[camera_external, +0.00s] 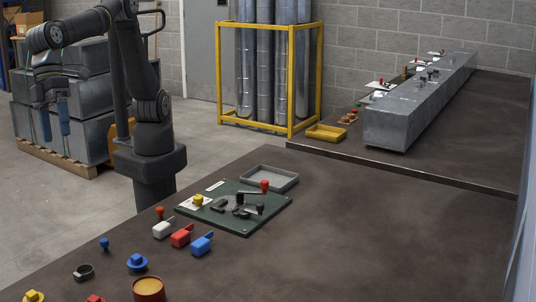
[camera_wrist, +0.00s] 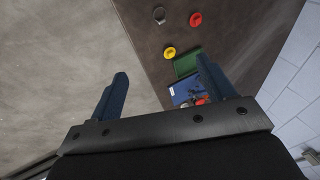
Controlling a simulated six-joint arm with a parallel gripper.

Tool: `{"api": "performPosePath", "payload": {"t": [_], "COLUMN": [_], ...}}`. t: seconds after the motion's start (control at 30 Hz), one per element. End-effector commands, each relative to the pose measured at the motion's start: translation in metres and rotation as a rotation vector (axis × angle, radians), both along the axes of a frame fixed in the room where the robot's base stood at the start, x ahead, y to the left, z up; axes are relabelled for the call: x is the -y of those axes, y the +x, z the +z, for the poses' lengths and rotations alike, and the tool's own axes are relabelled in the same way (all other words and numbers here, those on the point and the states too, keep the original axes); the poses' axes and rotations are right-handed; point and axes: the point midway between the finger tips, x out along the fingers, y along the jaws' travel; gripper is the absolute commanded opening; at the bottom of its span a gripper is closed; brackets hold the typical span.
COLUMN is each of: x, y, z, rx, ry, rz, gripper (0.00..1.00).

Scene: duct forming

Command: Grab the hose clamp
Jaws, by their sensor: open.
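The hose clamp looks to be the small dark ring (camera_external: 83,271) lying on the brown table near its left edge in the external view. A dark ring, likely the same clamp (camera_wrist: 159,14), shows near the top of the wrist view. My gripper (camera_external: 54,127) hangs at the far left of the external view, off the table, well away from the ring. Its two blue fingers are spread with nothing between them. In the wrist view my gripper (camera_wrist: 162,72) is open, and the ring lies beyond the fingertips.
Near the ring are a small blue knob (camera_external: 104,243), a larger blue knob (camera_external: 137,262) and an orange-topped red container (camera_external: 148,289). White, red and blue toggles (camera_external: 181,236) and a green board (camera_external: 262,212) lie farther back. The table's right side is clear.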

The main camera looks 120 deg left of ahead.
Motion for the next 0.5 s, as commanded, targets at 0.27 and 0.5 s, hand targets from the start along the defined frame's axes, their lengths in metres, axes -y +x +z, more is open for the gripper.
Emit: {"api": "performPosePath", "payload": {"t": [0.27, 0.5], "x": [0.0, 0.002], "y": [0.0, 0.03], "z": [0.0, -0.066], "rx": [0.0, -0.125], "ry": [0.0, -0.135], "rz": [0.001, 0.227], "gripper": [0.67, 0.67]}}
